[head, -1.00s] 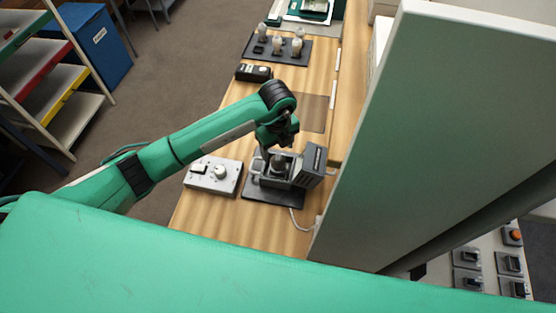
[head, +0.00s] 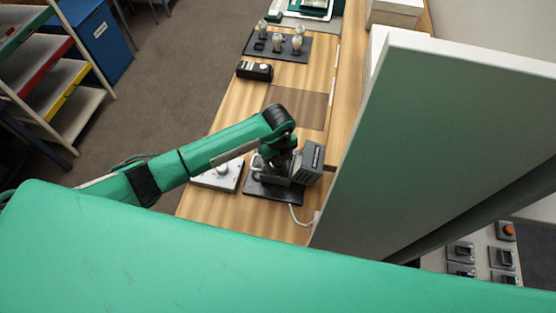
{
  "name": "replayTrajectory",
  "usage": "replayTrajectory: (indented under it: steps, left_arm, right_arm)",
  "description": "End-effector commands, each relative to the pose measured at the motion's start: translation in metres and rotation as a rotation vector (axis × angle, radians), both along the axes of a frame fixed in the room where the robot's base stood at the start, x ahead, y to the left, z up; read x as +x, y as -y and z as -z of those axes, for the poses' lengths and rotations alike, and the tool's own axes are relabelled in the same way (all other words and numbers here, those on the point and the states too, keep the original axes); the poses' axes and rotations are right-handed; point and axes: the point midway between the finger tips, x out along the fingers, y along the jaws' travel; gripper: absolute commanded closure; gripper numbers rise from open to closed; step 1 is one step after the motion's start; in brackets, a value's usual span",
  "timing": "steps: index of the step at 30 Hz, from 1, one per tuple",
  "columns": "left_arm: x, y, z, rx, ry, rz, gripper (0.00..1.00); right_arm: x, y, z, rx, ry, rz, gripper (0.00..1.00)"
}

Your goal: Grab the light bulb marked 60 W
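Several light bulbs (head: 277,43) stand in a dark tray (head: 289,53) at the far end of the wooden table. Their markings are too small to read, so I cannot tell which is 60 W. My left gripper (head: 277,165) points down at a grey device on a dark base (head: 273,191) at the near part of the table. The arm and hand cover its fingertips and part of the device. I cannot tell whether it is open or shut, or whether it holds a bulb. My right gripper is not in view.
A white box with a knob (head: 217,178) sits left of the device, partly behind my arm. A black box (head: 254,71) and a brown mat (head: 298,107) lie farther back. A tall panel (head: 420,130) stands on the right. A shelf rack (head: 70,80) is at left.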

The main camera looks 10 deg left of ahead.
Motion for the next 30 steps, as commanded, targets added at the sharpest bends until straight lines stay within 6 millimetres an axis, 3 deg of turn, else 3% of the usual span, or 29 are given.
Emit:
replayTrajectory:
  steps: [1,6,20,26,30]
  left_arm:
    - [0.0,0.0,0.0,0.0,0.0,0.0,0.5]
    - [0.0,0.0,0.0,0.0,0.0,0.0,0.82]
    - [0.001,0.0,-0.01,-0.001,0.003,0.001,0.82]
    - [0.002,0.0,-0.041,-0.002,0.008,0.001,0.82]
    - [0.002,0.001,-0.081,-0.003,0.008,0.003,0.82]
  right_arm:
    - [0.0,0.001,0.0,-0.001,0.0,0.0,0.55]
    - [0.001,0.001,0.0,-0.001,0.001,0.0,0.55]
    - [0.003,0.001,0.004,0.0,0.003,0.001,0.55]
    - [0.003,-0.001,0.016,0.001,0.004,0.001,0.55]
    - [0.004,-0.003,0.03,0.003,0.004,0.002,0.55]
